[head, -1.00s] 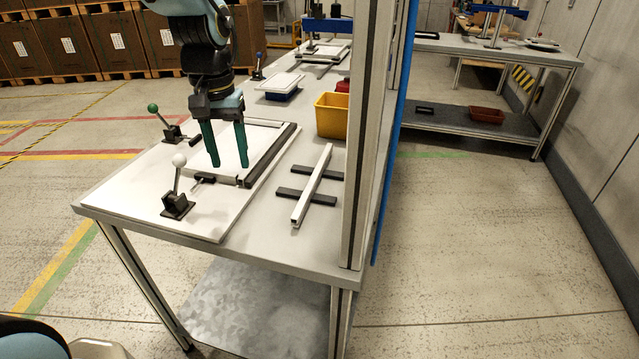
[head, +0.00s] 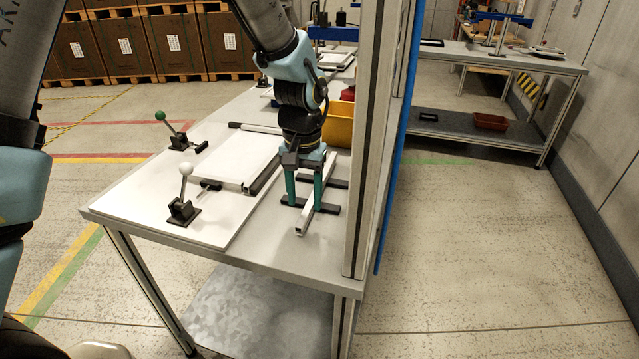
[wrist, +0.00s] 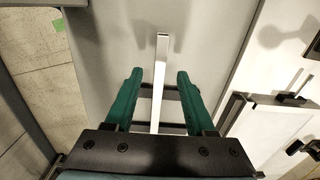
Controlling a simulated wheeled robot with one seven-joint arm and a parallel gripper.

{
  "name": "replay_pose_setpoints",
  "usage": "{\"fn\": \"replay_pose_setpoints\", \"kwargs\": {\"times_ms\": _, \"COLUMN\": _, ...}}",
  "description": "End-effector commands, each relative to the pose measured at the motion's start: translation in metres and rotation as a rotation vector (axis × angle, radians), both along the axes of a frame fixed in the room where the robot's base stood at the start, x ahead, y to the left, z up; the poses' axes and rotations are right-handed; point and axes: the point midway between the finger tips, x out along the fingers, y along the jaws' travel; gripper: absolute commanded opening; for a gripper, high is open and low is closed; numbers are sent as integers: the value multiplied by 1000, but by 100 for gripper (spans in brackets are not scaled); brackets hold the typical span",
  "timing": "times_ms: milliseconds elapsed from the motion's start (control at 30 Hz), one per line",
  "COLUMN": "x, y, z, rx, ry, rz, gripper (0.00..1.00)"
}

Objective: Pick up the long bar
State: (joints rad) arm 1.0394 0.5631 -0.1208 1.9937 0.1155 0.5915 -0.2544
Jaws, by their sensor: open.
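The long bar (head: 308,214) is a thin white-silver bar lying across two short black supports (head: 331,208) on the workbench. In the wrist view the bar (wrist: 159,75) runs lengthwise between my two green fingers, with a gap on each side. My gripper (head: 305,207) is open and straddles the bar from above, between or near the supports. The gripper also shows in the wrist view (wrist: 155,78). I cannot tell how far the fingertips are above the tabletop. The far part of the bar is hidden behind my gripper in the head view.
The workbench (head: 262,243) holds a white fixture plate to the left with a white-knobbed lever (head: 184,200) and a green-knobbed lever (head: 176,135). A yellow bin (head: 339,125) stands behind my gripper. An upright aluminium post (head: 365,150) rises close on the right.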

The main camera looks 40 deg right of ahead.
Motion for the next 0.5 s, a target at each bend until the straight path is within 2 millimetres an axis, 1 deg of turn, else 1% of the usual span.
{"fn": "replay_pose_setpoints", "kwargs": {"times_ms": 200, "x": 0, "y": 0, "z": -26, "rx": 3, "ry": 1, "rz": 1, "gripper": 55}}
{"fn": "replay_pose_setpoints", "kwargs": {"times_ms": 333, "x": 1, "y": -1, "z": -32, "rx": 0, "ry": 0, "rz": 1, "gripper": 55}}
{"fn": "replay_pose_setpoints", "kwargs": {"times_ms": 500, "x": 1, "y": -1, "z": -33, "rx": 0, "ry": 0, "rz": 1, "gripper": 55}}
